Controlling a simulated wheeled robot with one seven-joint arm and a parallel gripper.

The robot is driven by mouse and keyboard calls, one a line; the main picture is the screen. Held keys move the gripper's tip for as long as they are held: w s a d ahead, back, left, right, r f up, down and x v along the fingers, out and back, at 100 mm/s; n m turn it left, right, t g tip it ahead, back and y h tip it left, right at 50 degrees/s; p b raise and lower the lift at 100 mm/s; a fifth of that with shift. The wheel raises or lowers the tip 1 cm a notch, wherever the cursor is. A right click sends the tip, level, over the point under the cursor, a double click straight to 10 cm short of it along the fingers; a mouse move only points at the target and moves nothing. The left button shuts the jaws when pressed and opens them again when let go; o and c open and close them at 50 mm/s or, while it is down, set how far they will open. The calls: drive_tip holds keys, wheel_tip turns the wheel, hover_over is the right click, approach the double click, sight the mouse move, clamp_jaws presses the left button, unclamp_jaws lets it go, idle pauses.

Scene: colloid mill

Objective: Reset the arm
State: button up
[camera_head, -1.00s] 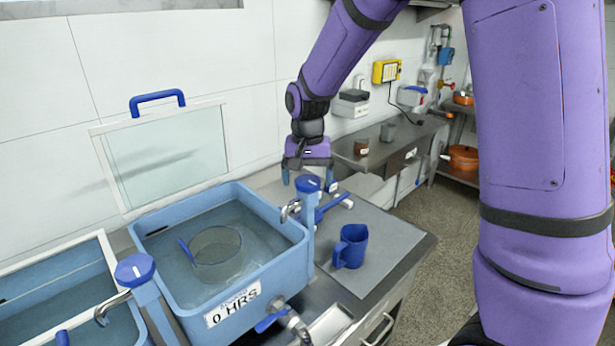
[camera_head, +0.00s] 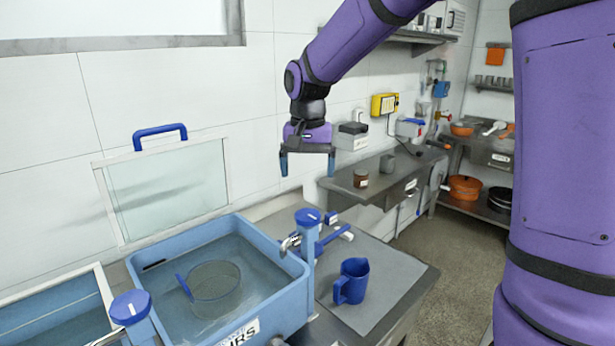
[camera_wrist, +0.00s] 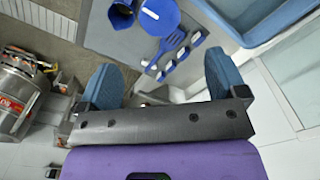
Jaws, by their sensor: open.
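My gripper (camera_head: 307,165) is open and empty, hanging fingers-down above the far end of the counter, in front of the white wall. In the wrist view my gripper (camera_wrist: 157,85) shows two blue fingertips spread wide, with nothing between them. Below it, on the grey mat (camera_head: 385,305), stands a blue jug (camera_head: 352,281); the jug also shows at the top of the wrist view (camera_wrist: 121,14). A blue-handled tool (camera_head: 330,240) lies behind the tap post (camera_head: 308,235).
A blue water tank (camera_head: 280,262) holding a mesh basket (camera_head: 214,288) stands at left of the jug. A glass lid with a blue handle (camera_head: 160,136) leans on the wall. A steel table (camera_head: 340,187) carries small jars. Open floor lies to the right.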

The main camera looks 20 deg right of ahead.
idle(0.4)
drive_tip(key=s+d+r+n+t, duration=0.1)
drive_tip(key=s+d+r, duration=0.1)
drive_tip(key=s, duration=0.7)
drive_tip(key=s+d+r+n+t, duration=0.2)
drive_tip(key=s, duration=0.7)
drive_tip(key=s+d+r+n+t, duration=0.1)
drive_tip(key=s+d+r+t, duration=0.1)
drive_tip(key=s, duration=0.7)
drive_tip(key=shift+d+n, duration=0.3)
drive_tip(key=shift+d, duration=0.3)
drive_tip(key=shift+s, duration=0.1)
